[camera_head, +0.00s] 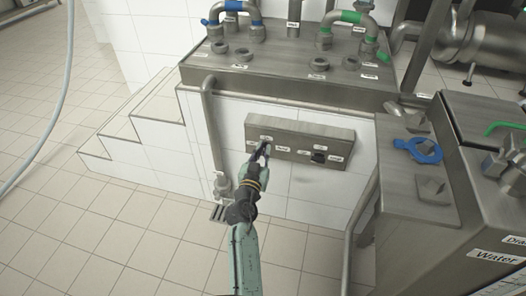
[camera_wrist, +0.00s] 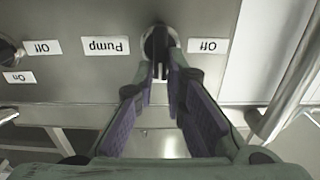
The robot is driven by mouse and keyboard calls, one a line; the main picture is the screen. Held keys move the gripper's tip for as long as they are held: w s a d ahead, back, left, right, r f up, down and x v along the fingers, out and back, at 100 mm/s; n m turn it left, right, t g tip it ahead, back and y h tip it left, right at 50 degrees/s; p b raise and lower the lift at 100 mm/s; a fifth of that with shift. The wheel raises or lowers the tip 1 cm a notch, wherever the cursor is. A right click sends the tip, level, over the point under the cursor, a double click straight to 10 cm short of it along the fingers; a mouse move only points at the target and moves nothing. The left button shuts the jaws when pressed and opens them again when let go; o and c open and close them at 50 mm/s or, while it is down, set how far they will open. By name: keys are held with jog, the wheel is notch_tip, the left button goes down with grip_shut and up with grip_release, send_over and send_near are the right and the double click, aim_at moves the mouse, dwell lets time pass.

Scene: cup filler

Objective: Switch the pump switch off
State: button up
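The pump switch (camera_wrist: 153,42) is a dark round knob on a grey metal panel (camera_head: 340,133). In the wrist view, upside-down labels flank it: "Pump" on its left and "Off" on its right. My gripper (camera_head: 264,150) is at this left-hand knob in the head view and hides most of it there. In the wrist view, the fingertips of my gripper (camera_wrist: 161,68) are close together on either side of the knob's narrow dark handle, which seems to be held between them. The handle looks upright in the wrist view; its pointing end is partly hidden.
A second black knob (camera_head: 318,157) with its own labels sits to the right on the panel. A vertical pipe (camera_head: 211,125) stands left of the panel. A metal cabinet with a blue-handled valve (camera_head: 419,151) is at the right. Tiled floor lies open at left.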

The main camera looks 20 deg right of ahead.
grip_shut()
jog(key=n, duration=0.1)
jog(key=n+b, duration=0.1)
jog(key=n, duration=0.1)
jog(key=shift+w+a+f+n, duration=0.1)
jog(key=shift+w+a+n, duration=0.05)
jog(key=shift+a+n, duration=0.15)
jog(key=shift+w+a+f+n+p, duration=0.15)
jog(key=shift+f+n+p, duration=0.1)
jog(key=shift+n, duration=2.15)
jog(key=shift+w+a+f+n+p, duration=0.1)
jog(key=shift+a+f+n+p, duration=0.15)
jog(key=shift+n, duration=2.15)
jog(key=shift+w+a+f+n+p, duration=0.15)
jog(key=shift+f+n, duration=0.15)
jog(key=shift+n, duration=2.1)
jog(key=o, duration=0.5)
grip_release()
